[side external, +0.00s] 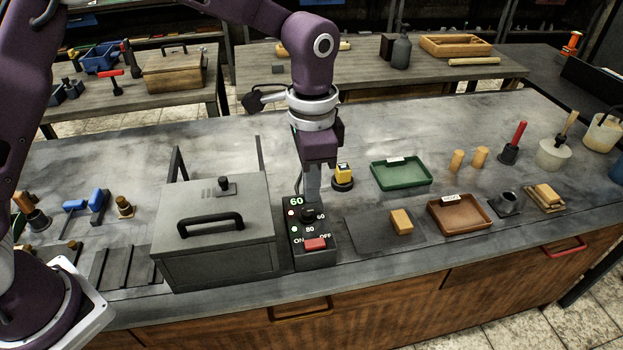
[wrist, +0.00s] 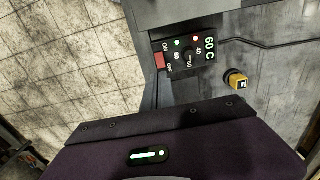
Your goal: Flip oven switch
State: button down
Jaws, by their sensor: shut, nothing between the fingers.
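The oven (side external: 212,248) is a grey lidded box with a dark handle on the counter. The black control box (side external: 318,260) stands against its right side, with a green "60" readout, small lights, a dark knob (side external: 308,214) and a red switch (side external: 315,244) between the ON and OFF labels. The red switch (wrist: 160,61) also shows in the wrist view; I cannot tell which way it is tipped. My gripper (side external: 312,196) is shut and empty, pointing down just behind or above the knob, apart from the switch. Its fingertips are not clear in the wrist view.
A yellow button (side external: 343,171) on a black base stands just behind the control box. To the right are a green tray (side external: 402,174), a brown tray (side external: 459,215) and a tan block (side external: 401,221) on a dark plate. The counter's front edge lies close before the control box.

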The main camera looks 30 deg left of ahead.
aim_at(319, 243)
jog(key=shift+r, duration=0.65)
jog(key=f, duration=0.9)
jog(key=w+d+f, duration=0.1)
jog(key=f, duration=0.4)
jog(key=shift+d, duration=0.1)
jog(key=shift+f, duration=0.25)
